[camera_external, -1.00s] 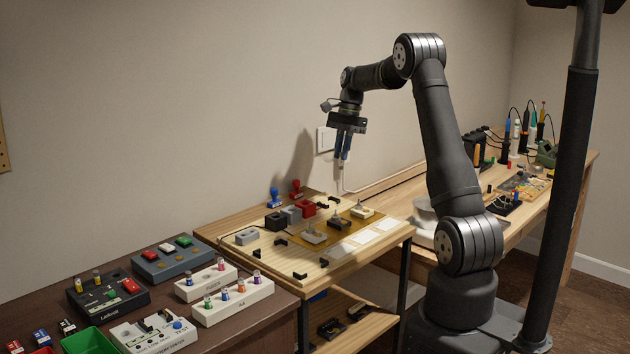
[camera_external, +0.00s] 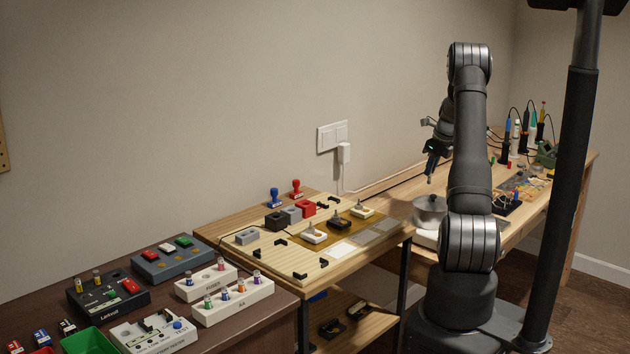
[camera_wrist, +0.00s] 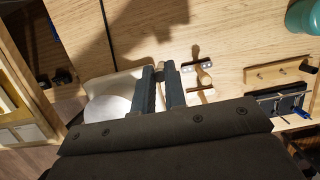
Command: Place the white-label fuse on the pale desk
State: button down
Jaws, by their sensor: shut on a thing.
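My gripper (camera_external: 431,175) hangs in the air over the near left part of the pale desk (camera_external: 535,222), above a round silver pot-like item (camera_external: 430,208). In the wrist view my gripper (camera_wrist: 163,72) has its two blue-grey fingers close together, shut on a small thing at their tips. It is likely the fuse, but the fingers mostly hide it and no white label can be made out. The wood top of the pale desk (camera_wrist: 225,30) fills the upper wrist view.
Soldering tools (camera_external: 520,135) and a cluttered mat stand farther right on the desk. A wooden rack (camera_wrist: 278,72) and a small wood-and-metal piece (camera_wrist: 198,68) show in the wrist view. The middle table (camera_external: 215,228) and the dark desk (camera_external: 225,335) with fuse holders (camera_external: 232,303) lie left.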

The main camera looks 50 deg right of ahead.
jog(key=shift+w+a+f, duration=0.6)
jog(key=shift+w+f, duration=1.25)
jog(key=shift+w, duration=0.05)
jog(key=shift+w+a+f, duration=0.55)
jog(key=shift+w+f, duration=1.25)
jog(key=shift+w, duration=0.05)
jog(key=shift+w+a+f, duration=0.6)
jog(key=shift+w+f, duration=1.25)
jog(key=shift+w, duration=0.05)
jog(key=shift+f, duration=0.1)
jog(key=c, duration=1.5)
grip_release()
jog(key=v, duration=1.2)
